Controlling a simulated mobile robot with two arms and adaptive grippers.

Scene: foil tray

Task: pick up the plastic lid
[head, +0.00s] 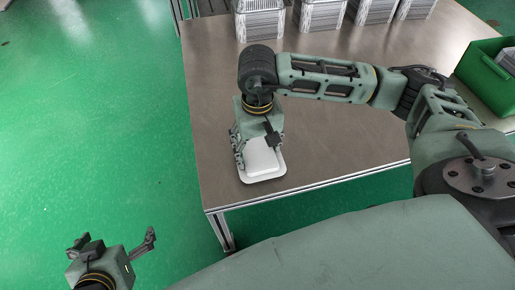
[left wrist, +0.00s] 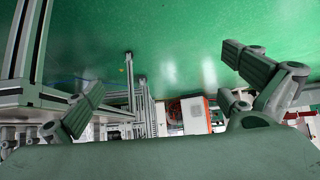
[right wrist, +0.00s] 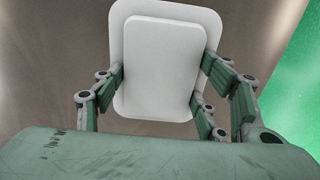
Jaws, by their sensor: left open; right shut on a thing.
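The plastic lid (head: 262,163) is a white, rounded rectangle with a raised middle, near the front left corner of the metal table. It fills the centre of the right wrist view (right wrist: 165,60). My right gripper (head: 259,151) is over the lid, with its fingers shut on the two long sides of the raised part in the right wrist view (right wrist: 160,88). I cannot tell whether the lid is touching the table. My left gripper (head: 112,243) is open and empty, over the green floor left of the table; its spread fingers show in the left wrist view (left wrist: 165,90).
The metal table (head: 330,145) has bare room around the lid. Stacks of foil trays (head: 262,18) stand along its back edge. A green crate (head: 485,75) sits at the right. My right arm spans above the table.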

